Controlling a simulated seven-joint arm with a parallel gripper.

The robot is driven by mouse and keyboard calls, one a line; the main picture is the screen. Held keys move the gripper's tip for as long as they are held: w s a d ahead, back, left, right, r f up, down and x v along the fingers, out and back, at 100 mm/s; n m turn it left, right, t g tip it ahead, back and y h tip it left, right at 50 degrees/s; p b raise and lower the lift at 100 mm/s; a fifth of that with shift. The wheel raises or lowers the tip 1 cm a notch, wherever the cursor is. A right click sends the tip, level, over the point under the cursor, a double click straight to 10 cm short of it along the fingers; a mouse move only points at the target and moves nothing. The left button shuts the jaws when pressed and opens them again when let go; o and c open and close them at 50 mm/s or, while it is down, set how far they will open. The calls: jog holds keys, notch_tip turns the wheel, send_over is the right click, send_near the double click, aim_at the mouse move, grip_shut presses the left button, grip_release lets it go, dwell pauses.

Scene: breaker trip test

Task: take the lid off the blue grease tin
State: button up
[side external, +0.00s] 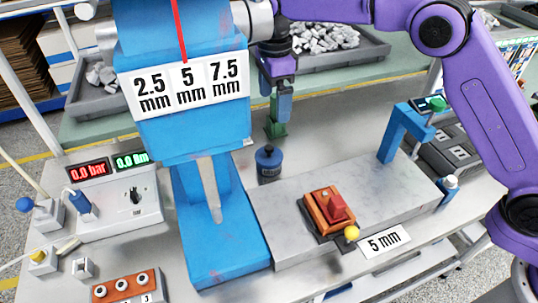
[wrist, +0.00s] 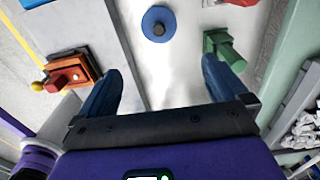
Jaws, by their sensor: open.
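The blue grease tin (side external: 269,173) stands upright on the grey table just right of the big blue machine. Its round blue lid (side external: 268,155) is on top, with a small dark knob in the middle. In the wrist view I see the lid (wrist: 148,20) from above, near the top edge. My gripper (wrist: 161,64) is open and empty, its two blue fingers wide apart. The lid lies beyond the fingertips, roughly in line with the gap between them. In the side view my gripper (side external: 279,112) hangs above and behind the tin, not touching it.
A green block-like fixture (side external: 275,129) stands close behind the tin, beside my right finger in the wrist view. The blue machine (side external: 213,225) rises tall on the left. A red-orange switch unit (side external: 328,212) sits on a grey slab in front. Grey trays of parts stand behind.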

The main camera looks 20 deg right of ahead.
send_near(272, 149)
jog(key=f, duration=0.5)
jog(key=shift+w+d+f, duration=0.3)
jog(key=shift+w, duration=0.1)
jog(key=shift+a+f, duration=0.2)
jog(key=shift+f, duration=2.45)
jog(key=c, duration=1)
